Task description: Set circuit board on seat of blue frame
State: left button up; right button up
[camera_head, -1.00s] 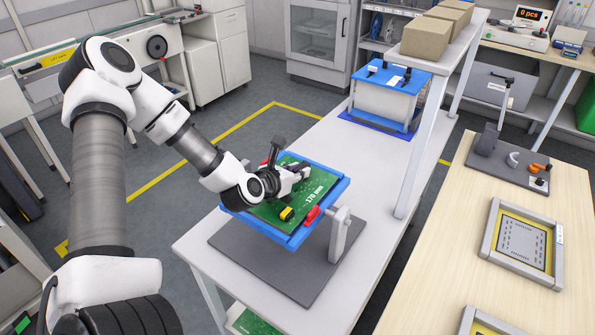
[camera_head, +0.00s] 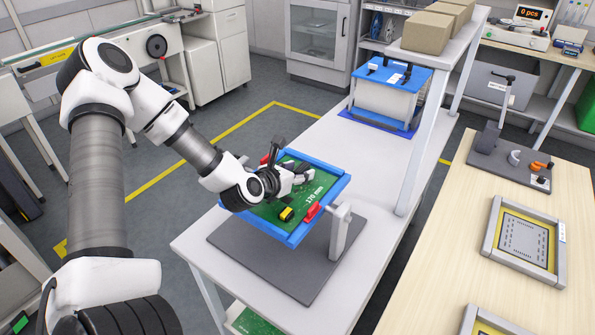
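The green circuit board (camera_head: 309,205) lies within the tilted blue frame (camera_head: 287,239), which stands on a grey base plate on the white table. The board carries a "170 mm" marking and a yellow part near its front. Red clamps (camera_head: 311,211) sit at the frame's edge. My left gripper (camera_head: 300,172) is over the board's upper middle, touching or just above it. Its fingers are small and partly hidden by its own body, so I cannot tell whether they hold the board. I cannot tell if the board is fully seated. My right gripper is not in view.
A grey upright (camera_head: 341,231) supports the frame's right side. A blue-lidded box (camera_head: 393,77) stands farther back on the white table. A shelf post (camera_head: 424,143) rises at the right. A wooden table (camera_head: 435,267) with grey-yellow fixtures is farther right.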

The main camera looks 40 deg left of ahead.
pick_arm(q)
jog(key=shift+r, duration=0.1)
notch_tip(320, 180, up, 10)
jog(key=shift+f, duration=0.1)
dwell(0.3)
